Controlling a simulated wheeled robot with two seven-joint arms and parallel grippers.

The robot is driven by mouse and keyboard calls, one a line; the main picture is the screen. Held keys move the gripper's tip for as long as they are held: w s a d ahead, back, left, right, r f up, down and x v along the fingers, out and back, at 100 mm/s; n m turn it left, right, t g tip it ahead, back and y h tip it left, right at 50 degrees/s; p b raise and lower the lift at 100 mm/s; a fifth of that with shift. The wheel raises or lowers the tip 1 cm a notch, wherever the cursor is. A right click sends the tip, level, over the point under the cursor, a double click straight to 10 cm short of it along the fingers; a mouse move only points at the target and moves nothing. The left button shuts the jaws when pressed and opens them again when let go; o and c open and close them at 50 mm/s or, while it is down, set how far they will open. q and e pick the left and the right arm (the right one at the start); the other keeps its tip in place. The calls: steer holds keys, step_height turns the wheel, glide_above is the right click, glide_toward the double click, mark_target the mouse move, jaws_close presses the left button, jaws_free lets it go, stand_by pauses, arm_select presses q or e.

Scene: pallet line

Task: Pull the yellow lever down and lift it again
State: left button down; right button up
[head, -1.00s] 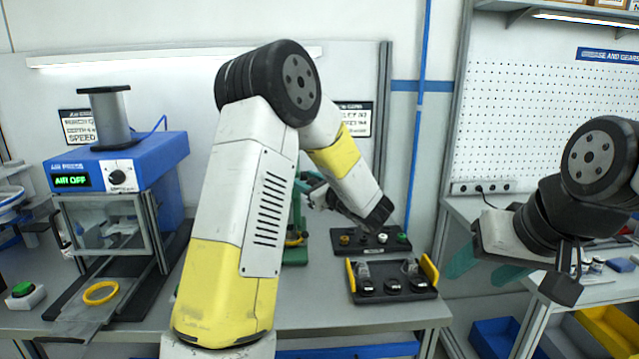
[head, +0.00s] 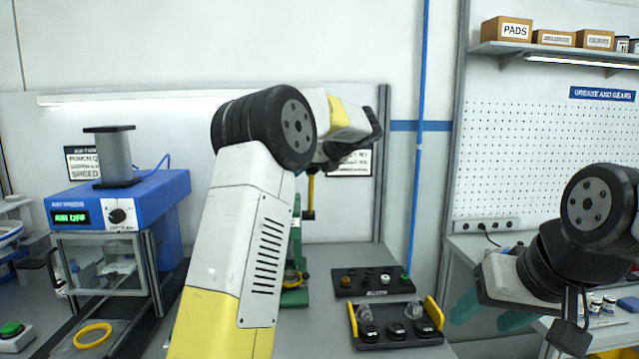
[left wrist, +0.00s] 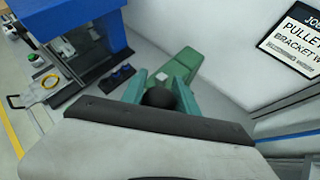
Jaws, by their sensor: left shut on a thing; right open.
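The yellow lever (head: 311,190) stands near upright on the green press (head: 296,262), behind my left arm in the head view. Its upper end is hidden there by my wrist, and so are my left fingers. In the left wrist view my left gripper (left wrist: 158,92) has its teal fingers on either side of a round black knob (left wrist: 160,98), shut on it; this looks like the lever's end. The green base of the press also shows there (left wrist: 175,72). My right gripper (head: 488,313) is open and empty at the right, away from the press.
A black tray (head: 392,338) with yellow handles and a black rack of small parts (head: 372,281) lie right of the press. A blue machine (head: 125,190) reading AIR OFF stands left, with a yellow ring (head: 92,336) before it. A blue pipe (head: 420,140) runs up the wall.

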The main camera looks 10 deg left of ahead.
arm_select(q)
steer(key=shift+w+a+r+m+g+h, duration=0.15)
steer(key=shift+w+r+g, duration=0.2)
steer(key=shift+w, duration=0.3)
steer(key=shift+w+a+r+m+g+h, duration=0.15)
steer(key=shift+w+r+g, duration=0.15)
steer(key=shift+w, duration=0.35)
steer(key=shift+d, duration=0.1)
steer(key=shift+f, duration=0.1)
steer(key=c, duration=0.9)
jaws_free()
steer(key=shift+w, duration=0.1)
steer(key=shift+c, duration=0.2)
steer(key=v, duration=0.8)
